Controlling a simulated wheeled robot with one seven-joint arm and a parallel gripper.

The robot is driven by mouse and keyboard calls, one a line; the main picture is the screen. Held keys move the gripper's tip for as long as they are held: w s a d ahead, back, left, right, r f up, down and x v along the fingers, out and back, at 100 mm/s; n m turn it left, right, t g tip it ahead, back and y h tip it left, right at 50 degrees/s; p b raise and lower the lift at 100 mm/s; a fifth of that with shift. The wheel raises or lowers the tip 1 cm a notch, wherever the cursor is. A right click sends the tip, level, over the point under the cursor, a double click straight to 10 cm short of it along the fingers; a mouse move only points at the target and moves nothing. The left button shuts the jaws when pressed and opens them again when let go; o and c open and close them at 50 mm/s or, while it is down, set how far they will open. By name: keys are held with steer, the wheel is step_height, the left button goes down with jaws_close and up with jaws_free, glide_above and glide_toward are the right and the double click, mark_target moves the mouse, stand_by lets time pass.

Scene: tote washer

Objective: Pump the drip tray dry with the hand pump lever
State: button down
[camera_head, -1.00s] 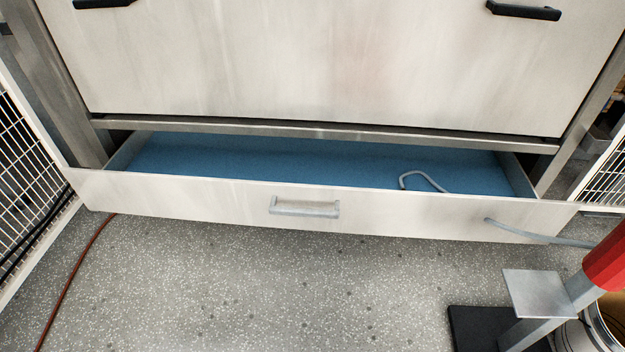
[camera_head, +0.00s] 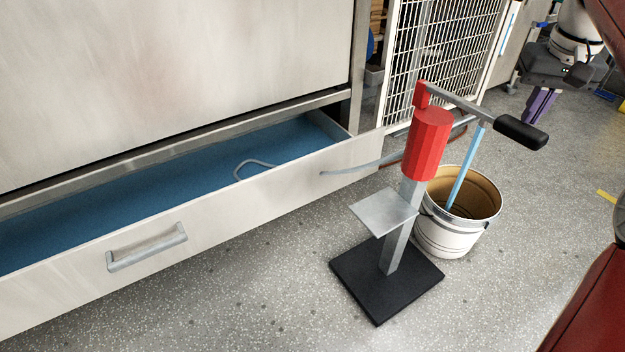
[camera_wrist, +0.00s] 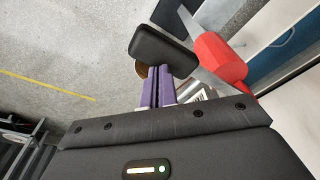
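The red hand pump (camera_head: 428,143) stands on a black base plate (camera_head: 385,283) right of the washer. Its grey lever (camera_head: 462,104) reaches right from the pump top and ends in a black grip (camera_head: 520,132). The drip tray (camera_head: 330,163) is a pulled-out drawer with a blue inside; no water level can be told. A grey hose (camera_head: 375,163) runs from the pump into it. My gripper (camera_head: 536,112), with purple fingers, is beyond the grip in the head view. In the wrist view its fingers (camera_wrist: 158,72) are close together, pointing at the black grip (camera_wrist: 163,50), not around it.
A white bucket (camera_head: 447,238) stands behind the pump, with a light-blue pipe (camera_head: 467,170) going down into it. A white mesh door (camera_head: 440,50) stands open behind. The speckled floor (camera_head: 250,290) in front of the tray is clear.

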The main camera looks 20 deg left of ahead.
mark_target(526, 126)
steer(key=shift+f+b, duration=1.05)
steer(key=shift+f, duration=0.75)
steer(key=shift+r, duration=0.15)
step_height(526, 126, up, 9)
steer(key=p, duration=0.9)
